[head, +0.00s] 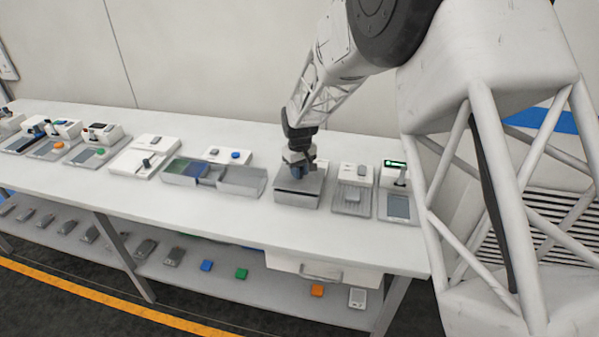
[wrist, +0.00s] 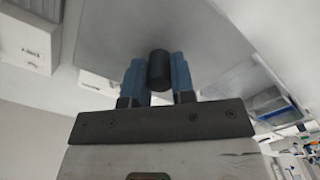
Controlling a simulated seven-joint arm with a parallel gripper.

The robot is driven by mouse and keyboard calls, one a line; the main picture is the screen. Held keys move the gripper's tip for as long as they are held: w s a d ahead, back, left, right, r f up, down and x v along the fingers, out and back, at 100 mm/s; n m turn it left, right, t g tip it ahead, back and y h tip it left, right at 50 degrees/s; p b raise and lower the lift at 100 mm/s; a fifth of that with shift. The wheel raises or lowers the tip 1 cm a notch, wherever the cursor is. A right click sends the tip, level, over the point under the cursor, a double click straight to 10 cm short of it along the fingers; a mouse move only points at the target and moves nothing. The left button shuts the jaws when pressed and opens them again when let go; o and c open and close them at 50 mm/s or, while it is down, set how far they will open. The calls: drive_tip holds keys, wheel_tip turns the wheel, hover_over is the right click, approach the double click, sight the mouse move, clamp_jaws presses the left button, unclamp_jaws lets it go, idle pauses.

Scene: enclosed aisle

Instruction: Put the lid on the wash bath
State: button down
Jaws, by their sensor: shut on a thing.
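My gripper (head: 299,169) is above the wash bath (head: 296,199), a grey box on the white bench right of the middle. In the wrist view my gripper (wrist: 158,78) has its two blue fingers shut on the black knob (wrist: 159,65) of the grey flat lid (wrist: 215,45). In the head view the lid (head: 312,184) is over the bath's top, partly hidden by my gripper. A dark band shows below it. I cannot tell whether the lid touches the rim all round.
To the right stand a ribbed grey tray unit (head: 352,196) and a device with a green display (head: 395,190). Left of the bath are an open grey bin (head: 242,181) and further bench devices. A lower shelf (head: 255,287) holds several small blocks. A drawer (head: 322,271) hangs under the bench.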

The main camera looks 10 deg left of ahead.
drive_tip(key=shift+f, duration=0.35)
drive_tip(key=shift+f, duration=0.45)
drive_tip(key=c, duration=1)
unclamp_jaws()
drive_tip(key=shift+o, duration=0.2)
drive_tip(key=shift+r, duration=0.15)
wheel_tip(320, 180, up, 13)
